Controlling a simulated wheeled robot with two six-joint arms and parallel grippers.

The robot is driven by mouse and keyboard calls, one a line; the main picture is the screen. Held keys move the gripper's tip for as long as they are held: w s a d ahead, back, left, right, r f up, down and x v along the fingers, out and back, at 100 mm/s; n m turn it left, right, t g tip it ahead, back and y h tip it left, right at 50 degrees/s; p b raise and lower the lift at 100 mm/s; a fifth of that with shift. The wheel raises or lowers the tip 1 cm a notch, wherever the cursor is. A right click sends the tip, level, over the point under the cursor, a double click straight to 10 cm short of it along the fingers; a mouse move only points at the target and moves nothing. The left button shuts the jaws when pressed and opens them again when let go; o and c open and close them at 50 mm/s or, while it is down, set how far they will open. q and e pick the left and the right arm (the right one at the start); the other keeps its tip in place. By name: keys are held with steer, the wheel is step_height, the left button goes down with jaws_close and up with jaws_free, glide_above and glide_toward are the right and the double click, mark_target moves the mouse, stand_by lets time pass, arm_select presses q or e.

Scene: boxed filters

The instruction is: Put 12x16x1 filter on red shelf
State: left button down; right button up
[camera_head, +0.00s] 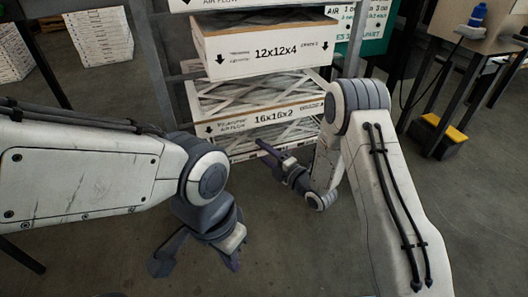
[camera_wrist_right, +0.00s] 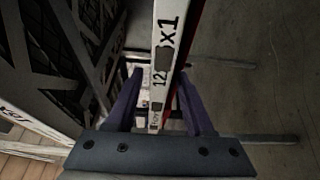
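The thin filter (camera_wrist_right: 166,55) stands edge-on in the right wrist view, with "12" and "x1" readable and the middle of its label unclear. My right gripper (camera_wrist_right: 163,108) is open, its two purple fingers on either side of this edge, with a gap showing on the left. In the head view my right gripper (camera_head: 275,155) is low in front of the rack, and the thin filter cannot be made out there. My left gripper (camera_head: 197,264) is open and empty, low over the floor. A red strip (camera_wrist_right: 192,48) runs along the filter's right side; whether it is the red shelf is unclear.
A rack holds a 12x12x4 box (camera_head: 262,50) above a 16x16x2 box (camera_head: 258,118). White stacks (camera_head: 100,37) stand at the back left. A black and yellow step stool (camera_head: 443,135) is at the right. The floor between my arms is clear.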

steer(key=shift+s+d+r+p, duration=0.15)
steer(key=shift+d+r+p, duration=0.05)
steer(key=shift+r+p, duration=0.1)
steer(key=p+v, duration=0.3)
steer(key=v, duration=0.8)
steer(key=s+a+r+m+g+h, duration=0.2)
steer(key=a+r+m+g+h, duration=0.1)
steer(key=a+m+g+h, duration=0.35)
steer(key=s+r+m+g+h, duration=0.1)
steer(key=s+r+m+g, duration=0.1)
steer(key=s, duration=0.7)
steer(key=s+d+r+m+g+h, duration=0.1)
steer(key=s+r+m+g, duration=0.2)
steer(key=s+m, duration=0.3)
steer(key=s+r+m+g+h, duration=0.2)
steer(key=s+r+m, duration=0.2)
steer(key=s, duration=0.7)
steer(key=shift+s+d+r, duration=0.25)
steer(key=shift+s+d, duration=0.15)
